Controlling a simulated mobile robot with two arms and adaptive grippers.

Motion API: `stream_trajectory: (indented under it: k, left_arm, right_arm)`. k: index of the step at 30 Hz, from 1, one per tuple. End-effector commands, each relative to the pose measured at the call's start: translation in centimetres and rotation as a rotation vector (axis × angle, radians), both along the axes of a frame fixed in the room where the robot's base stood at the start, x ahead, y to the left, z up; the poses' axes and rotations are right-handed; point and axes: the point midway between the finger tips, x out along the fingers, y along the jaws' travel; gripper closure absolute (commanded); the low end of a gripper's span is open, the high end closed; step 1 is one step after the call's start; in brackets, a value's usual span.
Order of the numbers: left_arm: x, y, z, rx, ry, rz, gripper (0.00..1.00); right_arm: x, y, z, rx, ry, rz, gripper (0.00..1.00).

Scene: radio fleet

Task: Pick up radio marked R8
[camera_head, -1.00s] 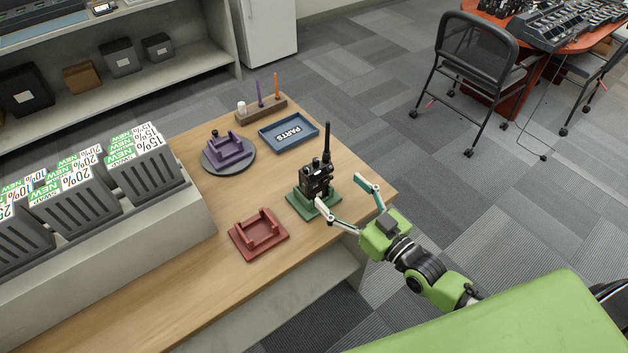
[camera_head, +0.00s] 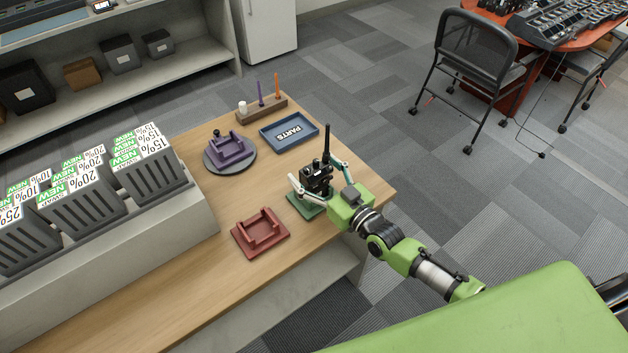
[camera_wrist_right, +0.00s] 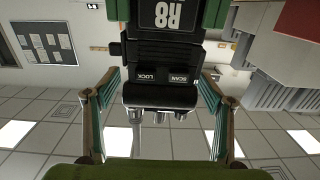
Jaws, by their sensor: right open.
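The black radio (camera_head: 319,180) stands upright, antenna up, on a green stand (camera_head: 304,206) near the table's right edge. In the right wrist view the radio (camera_wrist_right: 163,92) fills the middle, with a label reading R8 at the top and LOCK and SCAN buttons below it. My right gripper (camera_head: 318,172) is open, with one finger on each side of the radio. In the wrist view a gap shows between the fingers and the radio's lower body. My left gripper is not in view.
A red empty stand (camera_head: 260,234) is in front, and a purple stand (camera_head: 229,150) on a round grey base is behind. A blue PARTS tray (camera_head: 289,132) and a wooden pen holder (camera_head: 262,110) are at the back. Grey bins (camera_head: 85,210) line the left.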

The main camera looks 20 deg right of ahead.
Motion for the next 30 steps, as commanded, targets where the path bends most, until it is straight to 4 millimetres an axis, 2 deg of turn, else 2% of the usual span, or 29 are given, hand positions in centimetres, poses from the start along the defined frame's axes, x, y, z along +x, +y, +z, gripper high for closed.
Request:
stream_trajectory:
  k: [3,9,10,22,30]
  left_arm:
    - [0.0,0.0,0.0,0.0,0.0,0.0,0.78]
    - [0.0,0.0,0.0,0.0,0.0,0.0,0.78]
    - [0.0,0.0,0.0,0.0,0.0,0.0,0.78]
    - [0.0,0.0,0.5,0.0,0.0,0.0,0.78]
    - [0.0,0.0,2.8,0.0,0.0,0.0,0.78]
  right_arm:
    - [0.0,0.0,0.0,0.0,0.0,0.0,0.25]
    - [0.0,0.0,0.0,0.0,0.0,0.0,0.77]
    - [0.0,0.0,0.0,0.0,0.0,0.0,0.8]
    - [0.2,-0.1,0.9,0.002,-0.006,-0.001,0.8]
    - [1.1,-0.3,4.0,0.003,-0.008,-0.002,0.8]
